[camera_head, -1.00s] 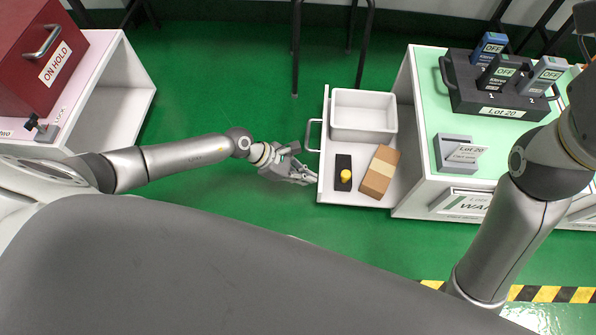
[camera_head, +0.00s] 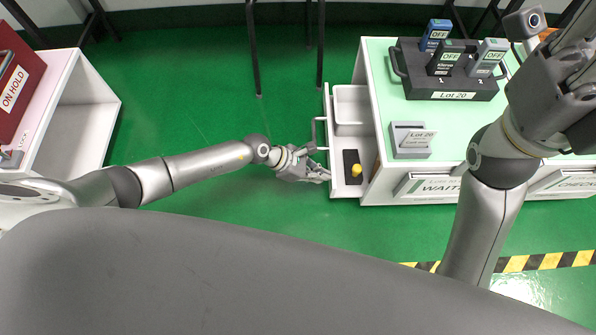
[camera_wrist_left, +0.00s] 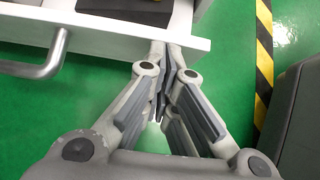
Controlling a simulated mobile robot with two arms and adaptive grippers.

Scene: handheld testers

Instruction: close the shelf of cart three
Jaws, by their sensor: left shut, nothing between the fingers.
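The open shelf (camera_head: 342,188) is a white drawer sticking out of the left side of the cart with the green top (camera_head: 384,75). Less than half of its tray shows. My left gripper (camera_head: 327,176) is shut and empty, its fingertips at the shelf's front panel (camera_head: 328,150). In the left wrist view the shut fingertips (camera_wrist_left: 165,50) meet the front panel (camera_wrist_left: 110,37) beside the metal handle (camera_wrist_left: 42,62). A white bin (camera_head: 352,108) and a black item with a yellow knob (camera_head: 356,169) are in the shelf. My right gripper (camera_head: 578,85) is above the cart's right part; its fingertips are unclear.
A black Lot 20 box (camera_head: 450,82) with several testers and a grey stand (camera_head: 410,142) are on the cart top. Another cart with a red ON HOLD box (camera_head: 15,90) stands at left. Green floor (camera_head: 210,110) between them is clear. Striped tape (camera_head: 540,262) marks the floor.

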